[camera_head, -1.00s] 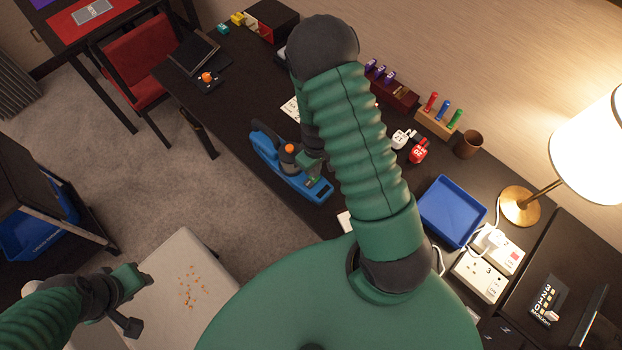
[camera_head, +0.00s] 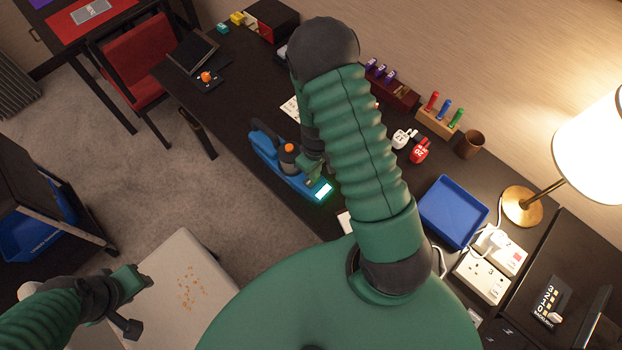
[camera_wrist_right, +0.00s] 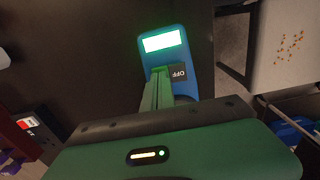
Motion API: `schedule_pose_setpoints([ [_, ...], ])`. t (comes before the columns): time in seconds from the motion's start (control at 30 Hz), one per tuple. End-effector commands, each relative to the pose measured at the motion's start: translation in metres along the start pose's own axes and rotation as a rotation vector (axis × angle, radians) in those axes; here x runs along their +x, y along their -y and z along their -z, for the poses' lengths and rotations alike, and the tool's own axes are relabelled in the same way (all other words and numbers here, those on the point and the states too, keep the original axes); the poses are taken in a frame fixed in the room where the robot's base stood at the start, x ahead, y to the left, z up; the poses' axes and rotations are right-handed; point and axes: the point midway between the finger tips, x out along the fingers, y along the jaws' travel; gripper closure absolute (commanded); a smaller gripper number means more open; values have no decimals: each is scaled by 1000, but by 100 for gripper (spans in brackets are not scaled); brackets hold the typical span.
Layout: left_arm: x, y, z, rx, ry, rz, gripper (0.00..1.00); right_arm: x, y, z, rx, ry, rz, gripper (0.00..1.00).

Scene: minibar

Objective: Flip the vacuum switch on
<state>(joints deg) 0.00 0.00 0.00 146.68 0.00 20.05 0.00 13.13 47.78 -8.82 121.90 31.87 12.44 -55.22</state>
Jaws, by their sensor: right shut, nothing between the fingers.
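The vacuum (camera_head: 300,182) is a blue hand-held unit with a dark handle and a grey-and-orange part, lying on the dark desk. Its end panel (camera_head: 323,191) glows white with a green halo, also seen in the right wrist view (camera_wrist_right: 161,42).
A blue tray (camera_head: 453,211), power sockets (camera_head: 481,276) and a lamp (camera_head: 523,205) stand on the desk to the right. Coloured pegs in a wooden block (camera_head: 436,123) stand at the back. Crumbs (camera_head: 190,288) lie on a pale seat at lower left.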

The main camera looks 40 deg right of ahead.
Motion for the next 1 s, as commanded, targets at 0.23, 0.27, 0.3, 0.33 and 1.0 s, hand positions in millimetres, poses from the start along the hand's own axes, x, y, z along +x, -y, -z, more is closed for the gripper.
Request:
schedule_pose_setpoints([
  [0.23,-19,0,4,0,0,0,64,-22,0,0,-1,0,0,100],
  [0.27,-21,0,5,0,0,0,64,-25,0,0,-1,0,0,100],
  [0.3,-24,0,6,0,0,0,64,-29,0,0,0,0,0,100],
  [0.33,-27,0,6,0,0,0,64,-32,0,0,0,0,0,100],
  [1.0,-57,0,14,0,0,0,64,-70,0,0,-1,0,0,100],
])
